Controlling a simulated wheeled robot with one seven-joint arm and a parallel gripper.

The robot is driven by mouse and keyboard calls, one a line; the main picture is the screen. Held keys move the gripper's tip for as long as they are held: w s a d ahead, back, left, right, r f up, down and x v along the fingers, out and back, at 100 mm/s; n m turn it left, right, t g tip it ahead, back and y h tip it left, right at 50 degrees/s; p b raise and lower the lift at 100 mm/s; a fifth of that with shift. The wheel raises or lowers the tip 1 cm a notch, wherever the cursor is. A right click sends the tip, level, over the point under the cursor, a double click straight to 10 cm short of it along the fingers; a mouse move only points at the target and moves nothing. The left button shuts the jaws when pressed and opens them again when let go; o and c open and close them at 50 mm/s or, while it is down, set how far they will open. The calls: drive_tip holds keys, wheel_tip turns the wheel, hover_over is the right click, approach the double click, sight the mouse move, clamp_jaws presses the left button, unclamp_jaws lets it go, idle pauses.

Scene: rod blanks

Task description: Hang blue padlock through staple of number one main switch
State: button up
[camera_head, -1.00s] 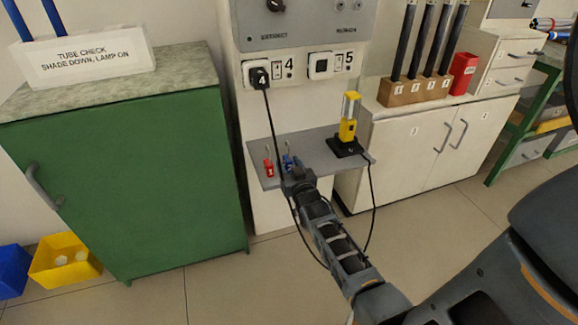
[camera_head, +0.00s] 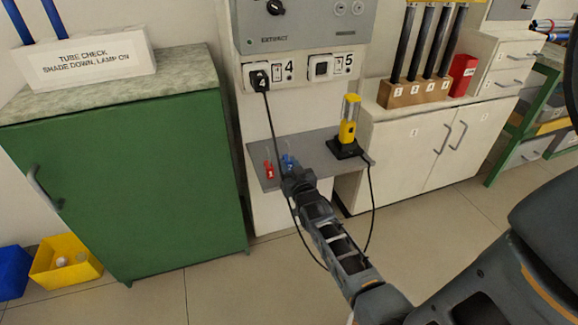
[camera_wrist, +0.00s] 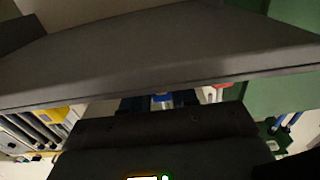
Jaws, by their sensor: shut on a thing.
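The blue padlock (camera_head: 288,161) is at the left part of the grey shelf, at the tip of my gripper (camera_head: 289,174). My gripper is shut on it; a little of its blue body (camera_wrist: 162,98) shows between the dark fingers in the wrist view. The fingers hide much of the padlock, and I cannot tell whether it still touches the shelf. A switch panel (camera_head: 310,22) with a black rotary knob is at the top of the head view, cut off by the frame. I cannot make out a number one main switch or its staple.
A red padlock (camera_head: 269,170) is just left of the blue one on the shelf (camera_head: 310,150). A yellow lamp (camera_head: 349,120) stands on a black base at the shelf's right, its cable hanging down. Another cable runs from plug 4 (camera_head: 258,80) past my gripper. A green cabinet (camera_head: 130,180) stands left.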

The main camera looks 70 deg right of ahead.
drive_tip(key=shift+r+p, duration=0.75)
drive_tip(key=shift+r, duration=0.4)
drive_tip(key=shift+a, duration=0.1)
